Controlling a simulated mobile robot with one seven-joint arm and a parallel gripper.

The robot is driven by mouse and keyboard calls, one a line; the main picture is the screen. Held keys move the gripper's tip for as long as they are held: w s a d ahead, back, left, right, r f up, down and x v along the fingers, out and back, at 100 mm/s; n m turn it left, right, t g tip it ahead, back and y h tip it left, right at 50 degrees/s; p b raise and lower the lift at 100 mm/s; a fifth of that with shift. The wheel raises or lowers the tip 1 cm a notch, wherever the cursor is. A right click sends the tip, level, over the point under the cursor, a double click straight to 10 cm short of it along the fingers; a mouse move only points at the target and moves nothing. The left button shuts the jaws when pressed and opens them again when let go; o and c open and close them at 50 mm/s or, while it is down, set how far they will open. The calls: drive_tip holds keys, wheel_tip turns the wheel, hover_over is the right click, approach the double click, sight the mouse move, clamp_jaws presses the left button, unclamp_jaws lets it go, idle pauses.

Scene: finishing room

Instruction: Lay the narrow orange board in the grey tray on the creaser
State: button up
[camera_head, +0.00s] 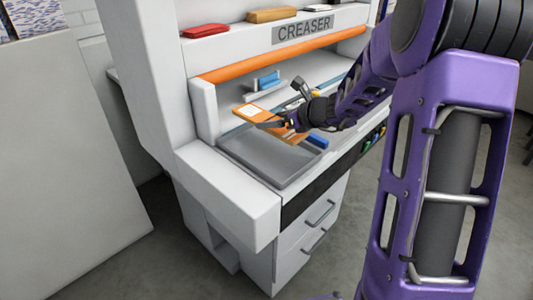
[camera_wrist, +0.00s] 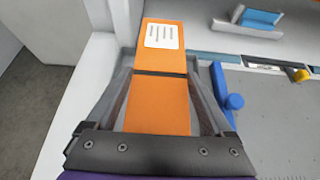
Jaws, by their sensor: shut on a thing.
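The narrow orange board (camera_head: 262,115) carries a white printed label at its far end. My gripper (camera_head: 287,124) is shut across the board and holds it over the grey tray (camera_head: 250,158) on the creaser. In the wrist view the orange board (camera_wrist: 162,105) runs lengthwise away from my gripper (camera_wrist: 161,73), with a dark band across it at the fingertips. The grey tray shows partly on both sides of the board in that view; the board and fingers hide its middle. The height of the board above the tray floor is hard to tell.
A blue knobbed piece (camera_wrist: 232,101) stands right of the tray. A blue block on a pale stand (camera_head: 262,82) is behind it. Red (camera_head: 205,30) and tan (camera_head: 271,14) items lie on the top shelf. An orange bar (camera_head: 270,58) crosses above the opening.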

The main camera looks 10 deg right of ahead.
sight(273, 155)
wheel_tip(273, 155, down, 10)
drive_tip(key=shift+r+b, duration=0.1)
drive_tip(key=shift+b, duration=1)
drive_tip(key=shift+f, duration=0.25)
drive_tip(key=o, duration=1.3)
drive_tip(key=shift+c, duration=0.2)
drive_tip(key=shift+r, duration=0.15)
drive_tip(key=shift+r, duration=0.25)
drive_tip(key=p+v, duration=0.1)
drive_tip(key=v, duration=1.1)
drive_tip(key=shift+s+f, duration=0.1)
drive_tip(key=shift+f, duration=0.15)
